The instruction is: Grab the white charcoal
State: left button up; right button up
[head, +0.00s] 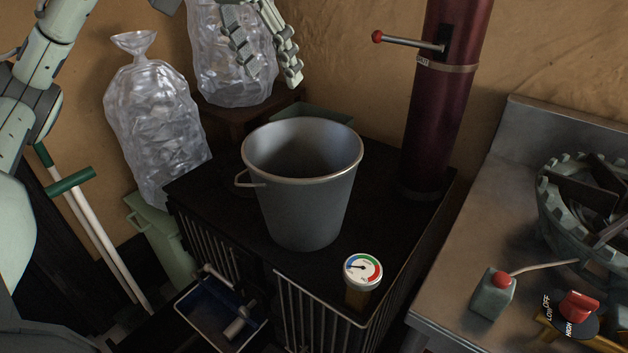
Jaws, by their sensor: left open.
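I cannot pick out any white charcoal for certain in the head view. A grey metal bucket (312,205) with a side handle stands upright on the black stove top, and its inside is dark, with no contents visible. My left gripper (272,76) is at the top, above and behind the bucket as seen here. Its fingers are apart, in front of a clear plastic bag (208,62); I cannot tell whether they touch it. My right gripper is not in view.
A second clear bag (155,125) stands at left. A dark red pipe (438,130) with a lever rises behind. At right, a metal counter (455,280) holds a burner (590,190).

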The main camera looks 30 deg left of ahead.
aim_at(234, 328)
jog(key=k, duration=1)
